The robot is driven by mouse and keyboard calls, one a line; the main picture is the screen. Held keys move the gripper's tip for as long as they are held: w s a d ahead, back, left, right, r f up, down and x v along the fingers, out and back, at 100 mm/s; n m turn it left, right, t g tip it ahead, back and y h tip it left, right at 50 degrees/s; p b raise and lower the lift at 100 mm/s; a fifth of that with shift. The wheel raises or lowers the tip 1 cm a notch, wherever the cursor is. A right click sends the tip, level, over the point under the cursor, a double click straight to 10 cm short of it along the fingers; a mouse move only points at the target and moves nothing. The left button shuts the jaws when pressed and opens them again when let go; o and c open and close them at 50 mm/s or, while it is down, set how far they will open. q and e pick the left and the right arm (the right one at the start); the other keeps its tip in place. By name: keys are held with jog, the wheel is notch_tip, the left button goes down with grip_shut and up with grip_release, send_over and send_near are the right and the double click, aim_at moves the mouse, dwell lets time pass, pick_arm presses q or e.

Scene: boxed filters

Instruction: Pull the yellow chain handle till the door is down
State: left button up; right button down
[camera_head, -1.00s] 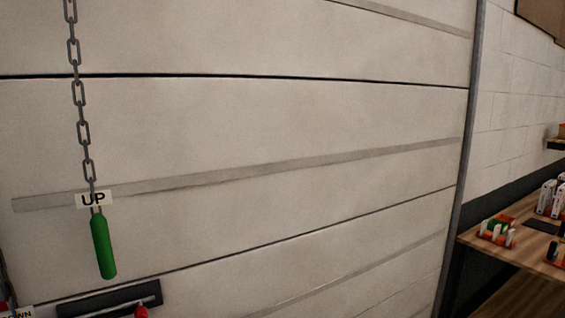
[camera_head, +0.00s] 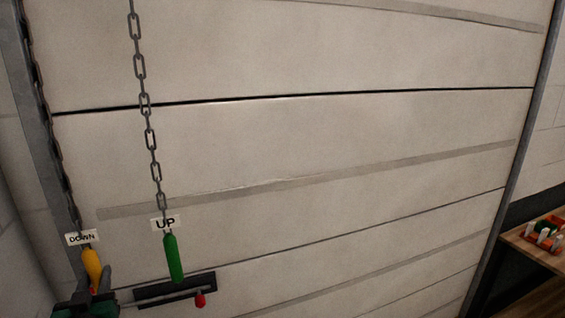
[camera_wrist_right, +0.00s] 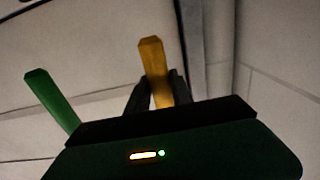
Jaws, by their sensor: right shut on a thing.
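The yellow chain handle (camera_head: 92,264) hangs at the lower left of the head view, below a "DOWN" label (camera_head: 81,238) on a dark chain (camera_head: 58,150). My right gripper (camera_head: 97,284) is shut on its lower part. In the right wrist view the yellow handle (camera_wrist_right: 154,62) stands up between the two fingers (camera_wrist_right: 155,92), its far end free. The pale panelled door (camera_head: 300,150) fills most of the head view; its bottom edge is out of view. My left gripper is not in view.
A green handle (camera_head: 173,258) hangs by the "UP" label (camera_head: 165,223) just right of the yellow one; it also shows in the right wrist view (camera_wrist_right: 50,98). A dark latch plate with a red knob (camera_head: 200,299) is below it. A wooden table (camera_head: 540,262) stands at the right.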

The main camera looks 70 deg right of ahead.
notch_tip(320, 180, down, 14)
jog(key=b, duration=1)
jog(key=shift+r, duration=0.35)
dwell(0.8)
notch_tip(320, 180, up, 14)
jog(key=p, duration=1.1)
jog(key=shift+p, duration=0.3)
jog(key=shift+f, duration=0.3)
jog(key=c, duration=0.7)
grip_release()
jog(key=shift+a, duration=0.1)
jog(key=o, duration=0.7)
